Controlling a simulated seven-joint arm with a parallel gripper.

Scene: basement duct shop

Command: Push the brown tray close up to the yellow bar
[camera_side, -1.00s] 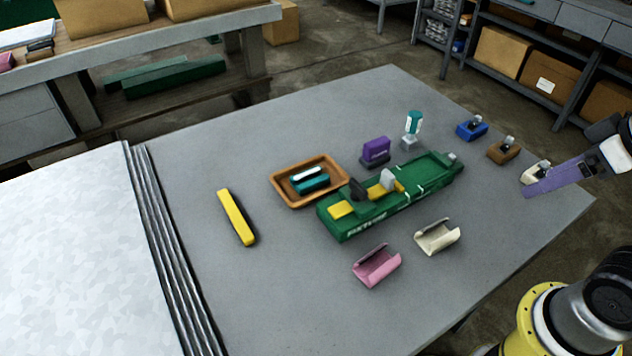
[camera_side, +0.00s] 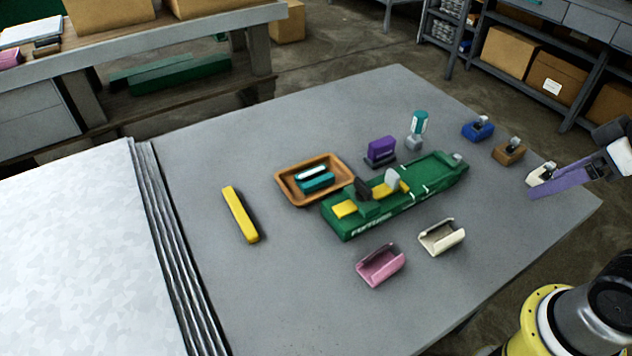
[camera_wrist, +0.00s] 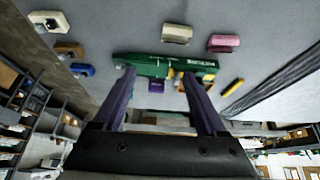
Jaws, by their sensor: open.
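In the wrist view the yellow bar (camera_wrist: 233,87) is small at the right, and the tray is partly hidden behind a finger. My gripper (camera_wrist: 158,72) is open and empty, its two purple fingers apart. In the side view my gripper (camera_side: 532,194) is at the table's right edge, far from the tray.
The green fixture (camera_side: 362,222) stands close at the tray's right. A purple block (camera_side: 381,150), a pink holder (camera_side: 381,265) and a cream holder (camera_side: 441,237) are around it. Blue (camera_side: 477,130) and brown (camera_side: 509,151) blocks sit near the right edge. Table around the bar is clear.

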